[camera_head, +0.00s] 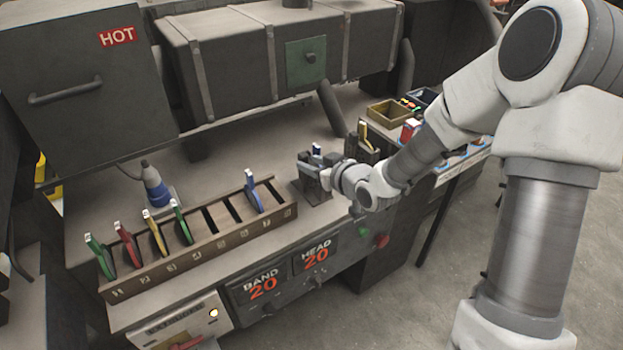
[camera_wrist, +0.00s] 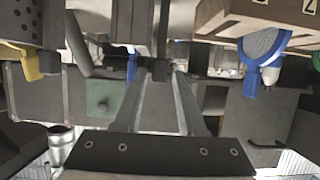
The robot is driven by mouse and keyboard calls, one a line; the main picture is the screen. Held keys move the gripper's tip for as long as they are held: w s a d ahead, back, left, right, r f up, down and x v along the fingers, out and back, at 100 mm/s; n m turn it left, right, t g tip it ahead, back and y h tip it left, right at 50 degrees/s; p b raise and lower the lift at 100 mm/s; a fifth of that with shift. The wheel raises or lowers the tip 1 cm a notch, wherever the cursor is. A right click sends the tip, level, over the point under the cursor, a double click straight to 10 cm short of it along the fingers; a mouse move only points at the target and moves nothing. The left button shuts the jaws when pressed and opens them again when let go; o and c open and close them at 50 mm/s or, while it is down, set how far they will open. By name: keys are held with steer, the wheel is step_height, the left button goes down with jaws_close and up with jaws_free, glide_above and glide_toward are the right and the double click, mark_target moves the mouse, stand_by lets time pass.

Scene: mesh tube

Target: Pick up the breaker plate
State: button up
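My gripper (camera_head: 310,168) is over the bench beside the rack's right end. In the wrist view its two fingers (camera_wrist: 160,75) stand apart, with a gap between them and a small dark shape near the tips; I see no clear grip on it. A blue upright handle (camera_head: 316,149) stands just behind the gripper. A dark perforated piece (camera_wrist: 22,22) with a yellow handle (camera_wrist: 30,62) shows at the wrist view's left edge and may be the breaker plate. A yellow handle (camera_head: 362,133) stands in a dark holder right of the gripper in the head view.
A slotted wooden rack (camera_head: 200,252) holds several coloured handles, with a few slots empty. A blue-rimmed mesh disc (camera_wrist: 264,44) shows in the wrist view. A blue-and-grey tool (camera_head: 155,188) stands behind the rack. A grey machine barrel (camera_head: 240,65) overhangs the bench. Small bins (camera_head: 388,112) stand right.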

mark_target(306, 160)
steer(key=x, duration=0.4)
steer(key=shift+w+a, duration=0.1)
steer(key=shift+w, duration=0.05)
steer(key=shift+r, duration=0.1)
jaws_close()
stand_by(1.0)
steer(key=shift+r, duration=0.1)
